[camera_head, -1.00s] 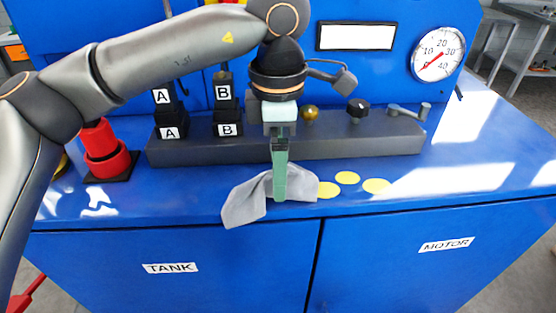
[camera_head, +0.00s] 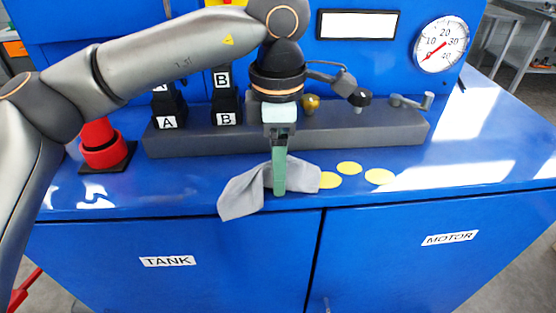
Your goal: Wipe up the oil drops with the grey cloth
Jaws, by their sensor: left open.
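The grey cloth (camera_head: 240,194) lies crumpled at the front edge of the blue bench top, partly hanging over it. The oil drops show as three flat yellow patches just right of the cloth: one (camera_head: 330,180) touching or partly under the cloth's right edge, one (camera_head: 349,168) behind it, and one (camera_head: 379,176) farther right. My left gripper (camera_head: 279,190) points straight down with its green fingers at the middle of the cloth. It is open, though from this angle the fingers overlap and the gap is hidden. My right gripper is not in view.
A grey block (camera_head: 370,135) with levers and knobs runs behind the cloth and drops. A red button (camera_head: 103,146) stands at the left. A pressure gauge (camera_head: 441,45) is on the back panel. Bench top right of the drops is clear.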

